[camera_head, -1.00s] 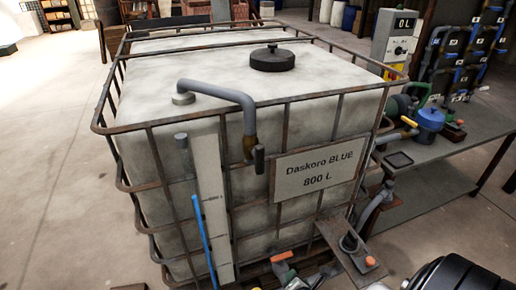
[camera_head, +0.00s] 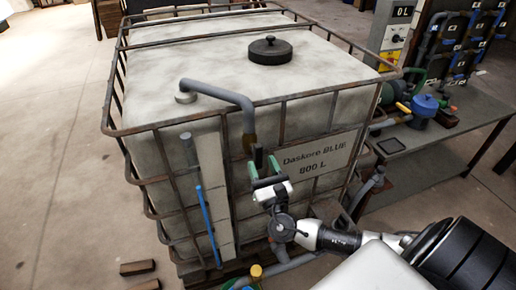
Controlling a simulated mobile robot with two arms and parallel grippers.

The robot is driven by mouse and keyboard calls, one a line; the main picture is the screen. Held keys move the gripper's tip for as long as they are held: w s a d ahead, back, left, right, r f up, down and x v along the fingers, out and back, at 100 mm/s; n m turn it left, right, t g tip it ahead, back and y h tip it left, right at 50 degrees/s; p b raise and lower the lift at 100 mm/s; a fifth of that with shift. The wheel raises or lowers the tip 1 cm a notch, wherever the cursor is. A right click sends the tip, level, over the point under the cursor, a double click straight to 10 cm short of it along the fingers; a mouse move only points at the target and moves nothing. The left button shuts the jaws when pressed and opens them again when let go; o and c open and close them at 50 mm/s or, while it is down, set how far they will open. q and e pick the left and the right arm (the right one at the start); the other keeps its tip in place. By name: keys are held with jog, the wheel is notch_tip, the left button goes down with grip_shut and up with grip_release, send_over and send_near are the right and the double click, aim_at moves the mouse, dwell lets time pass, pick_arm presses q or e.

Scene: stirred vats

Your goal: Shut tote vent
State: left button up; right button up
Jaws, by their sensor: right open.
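The tote (camera_head: 210,75) is a big off-white tank in a rusty cage, with a plate (camera_head: 330,158) reading "Daskoro BLUE 800 L". Its vent is a grey pipe (camera_head: 222,90) that rises from the top and bends down over the front. A brass-coloured valve (camera_head: 249,141) with a dark handle (camera_head: 257,154) sits at the pipe's lower end. My right gripper (camera_head: 264,165) points up, open, with green fingertips just below and beside the handle. I cannot tell whether a finger touches it. My left gripper is not in view.
A black lid (camera_head: 270,51) is on the tote's top. A blue tube (camera_head: 208,225) runs up the front. A bench (camera_head: 440,140) with pumps stands right. A yellow-topped fitting (camera_head: 256,271) is low in front. Floor at left is mostly clear.

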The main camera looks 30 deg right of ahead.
aim_at(259, 159)
jog(key=shift+p+x, duration=0.5)
jog(key=shift+x, duration=1.3)
jog(key=shift+f, duration=0.1)
grip_shut()
